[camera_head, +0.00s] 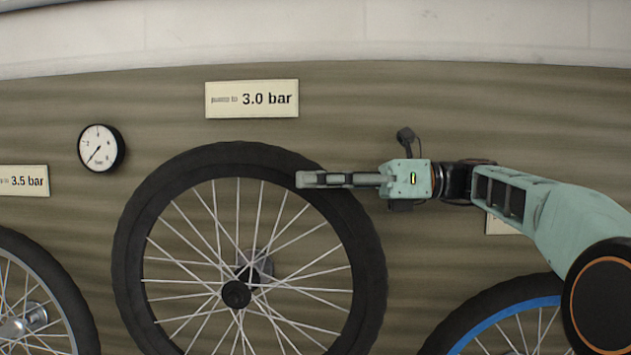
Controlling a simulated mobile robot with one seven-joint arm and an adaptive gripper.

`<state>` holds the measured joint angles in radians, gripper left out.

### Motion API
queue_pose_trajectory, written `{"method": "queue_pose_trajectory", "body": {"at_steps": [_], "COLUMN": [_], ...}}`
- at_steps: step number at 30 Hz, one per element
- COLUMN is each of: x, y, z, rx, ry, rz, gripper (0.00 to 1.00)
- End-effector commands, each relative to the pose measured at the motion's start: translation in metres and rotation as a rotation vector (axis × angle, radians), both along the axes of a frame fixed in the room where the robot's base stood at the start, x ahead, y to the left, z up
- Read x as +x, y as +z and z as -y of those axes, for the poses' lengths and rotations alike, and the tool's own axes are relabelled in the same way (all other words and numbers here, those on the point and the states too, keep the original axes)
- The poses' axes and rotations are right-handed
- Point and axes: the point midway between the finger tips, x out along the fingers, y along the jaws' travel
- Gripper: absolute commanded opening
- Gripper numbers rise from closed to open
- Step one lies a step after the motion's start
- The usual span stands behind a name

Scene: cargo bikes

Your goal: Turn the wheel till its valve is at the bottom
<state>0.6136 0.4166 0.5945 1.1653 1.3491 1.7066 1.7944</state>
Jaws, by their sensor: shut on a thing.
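The wheel (185,165) in the middle has a thick black tyre, thin spokes and a black hub (236,294). It is mounted upright in front of a brown wall, and its bottom is cut off by the lower picture edge. I cannot make out its valve. My gripper (303,180) reaches in from the right and is shut on the tyre at the wheel's upper right. The fingers cover that piece of the tyre and rim.
A second wheel (62,290) stands at the lower left. A blue-rimmed wheel (468,322) stands at the lower right, below my arm. A gauge (101,148), a "3.0 bar" sign (252,99) and a "3.5 bar" sign (24,181) are on the wall.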

Motion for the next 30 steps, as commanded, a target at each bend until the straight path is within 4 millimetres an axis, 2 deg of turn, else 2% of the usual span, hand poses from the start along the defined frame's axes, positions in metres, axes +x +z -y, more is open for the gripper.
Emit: {"method": "queue_pose_trajectory", "body": {"at_steps": [10, 17, 18, 21, 23, 30], "x": [0.0, -0.001, -0.001, -0.001, -0.001, -0.001], "y": [-0.013, -0.012, -0.012, -0.012, -0.012, -0.012], "z": [0.016, 0.016, 0.016, 0.016, 0.016, 0.016], "rx": [0.084, 0.088, 0.088, 0.088, 0.088, 0.088], "ry": [0.0, 0.0, 0.0, 0.0, 0.0, 0.0], "rz": [0.001, 0.002, 0.002, 0.002, 0.002, 0.003], "gripper": [0.0, 0.0, 0.3, 0.41, 0.46, 0.46]}}
